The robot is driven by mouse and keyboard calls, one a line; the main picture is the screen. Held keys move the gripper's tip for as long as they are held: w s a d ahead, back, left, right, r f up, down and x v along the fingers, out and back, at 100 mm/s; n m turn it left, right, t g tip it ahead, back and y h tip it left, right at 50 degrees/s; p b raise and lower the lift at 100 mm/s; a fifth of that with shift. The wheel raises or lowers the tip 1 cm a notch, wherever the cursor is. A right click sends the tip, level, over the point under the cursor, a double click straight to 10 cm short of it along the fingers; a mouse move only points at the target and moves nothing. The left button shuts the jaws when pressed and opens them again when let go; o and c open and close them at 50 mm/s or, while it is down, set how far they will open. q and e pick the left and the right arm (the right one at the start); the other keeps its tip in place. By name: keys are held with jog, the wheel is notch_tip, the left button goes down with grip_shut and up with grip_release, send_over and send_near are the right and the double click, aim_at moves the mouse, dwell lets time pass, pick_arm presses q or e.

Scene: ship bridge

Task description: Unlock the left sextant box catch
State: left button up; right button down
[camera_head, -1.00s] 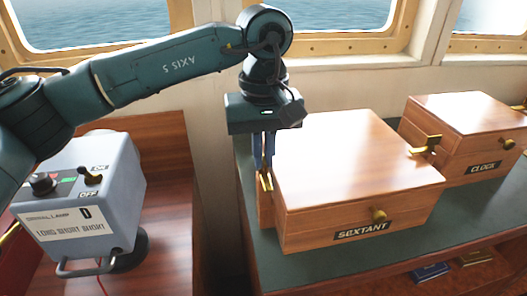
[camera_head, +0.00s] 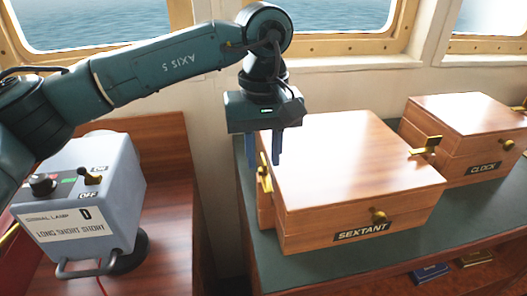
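The wooden sextant box (camera_head: 350,170) stands closed on the green-topped counter, with a brass knob (camera_head: 378,216) on its front. Its left brass catch (camera_head: 265,178) lies upright along the box's left side; I cannot tell whether it is locked. The right brass catch (camera_head: 426,147) sticks out from the right side. My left gripper (camera_head: 264,160) points down at the box's left edge. Its two blue fingers are spread apart and empty, around the upper part of the left catch in the picture; contact cannot be told. My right gripper is out of view.
A wooden clock box (camera_head: 467,122) stands to the right on the green counter (camera_head: 300,262). A grey signal lamp box (camera_head: 95,190) with switches and a handle stands on a wooden surface at left. Windows with wooden frames are behind. The green counter in front of the sextant box is clear.

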aim_at(263, 159)
pick_arm(q)
notch_tip(263, 159, up, 13)
dwell(0.3)
